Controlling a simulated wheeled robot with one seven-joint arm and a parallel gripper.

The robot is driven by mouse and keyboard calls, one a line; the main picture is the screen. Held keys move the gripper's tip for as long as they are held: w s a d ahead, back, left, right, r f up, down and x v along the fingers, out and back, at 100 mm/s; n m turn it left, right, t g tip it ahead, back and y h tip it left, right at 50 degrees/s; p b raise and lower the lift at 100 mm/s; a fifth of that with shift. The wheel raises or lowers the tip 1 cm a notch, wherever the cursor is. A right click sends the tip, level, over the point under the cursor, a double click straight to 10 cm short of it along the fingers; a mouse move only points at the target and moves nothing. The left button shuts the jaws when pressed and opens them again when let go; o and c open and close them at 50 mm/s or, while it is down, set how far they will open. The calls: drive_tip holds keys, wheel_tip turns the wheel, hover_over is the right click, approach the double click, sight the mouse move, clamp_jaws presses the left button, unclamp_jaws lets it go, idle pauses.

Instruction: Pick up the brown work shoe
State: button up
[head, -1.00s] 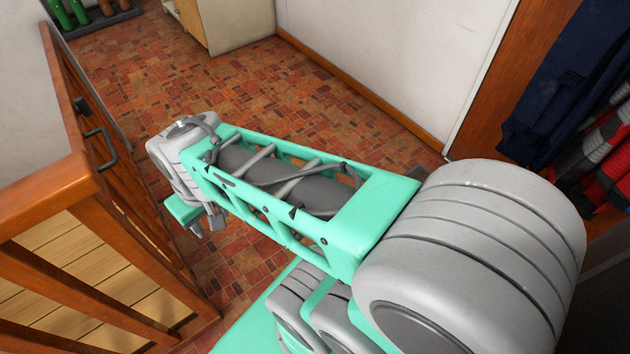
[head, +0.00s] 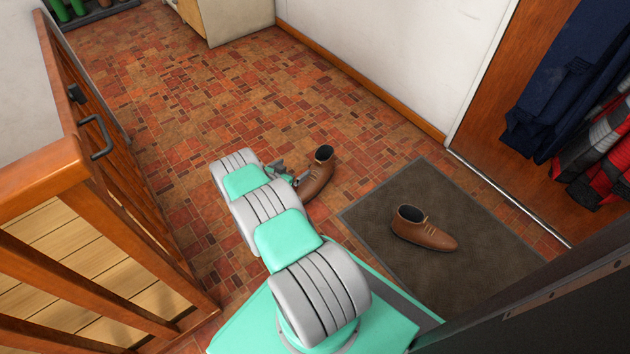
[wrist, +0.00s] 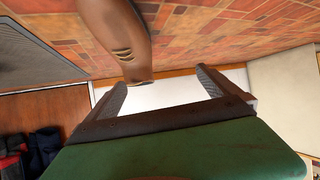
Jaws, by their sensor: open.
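Two brown shoes are in the head view. One brown work shoe (head: 318,174) stands on the tiled floor, its lower part partly hidden by my arm. The other brown shoe (head: 425,231) rests on the dark mat. My gripper (head: 288,174) is just left of the shoe on the tiles, mostly hidden by my own arm. In the wrist view my gripper (wrist: 162,84) is open, with its fingers spread apart and empty. A brown shoe (wrist: 118,38) comes in from the top edge there, its end near the left finger. I cannot tell whether they touch.
The dark mat (head: 375,215) lies right of my arm. A wooden gate (head: 110,215) with a railing stands at the left. Hanging clothes (head: 575,85) are at the far right. The tiled floor (head: 220,95) is free towards the pale cabinet (head: 232,20).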

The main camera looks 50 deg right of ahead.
sight(315, 176)
drive_tip(key=shift+h, duration=0.7)
drive_tip(key=s+f, duration=0.2)
drive_tip(key=s+d+f, duration=0.1)
drive_tip(key=s+f, duration=0.3)
drive_tip(key=shift+d, duration=0.25)
drive_tip(key=b+x, duration=0.1)
drive_tip(key=x, duration=0.1)
drive_tip(key=b+x, duration=0.2)
drive_tip(key=x, duration=0.1)
drive_tip(key=b+x, duration=0.2)
drive_tip(key=shift+f, duration=0.35)
drive_tip(key=shift+d+r, duration=0.1)
drive_tip(key=shift+d, duration=0.05)
drive_tip(key=c, duration=2)
drive_tip(key=shift+w+r, duration=0.1)
drive_tip(key=shift+c, duration=0.3)
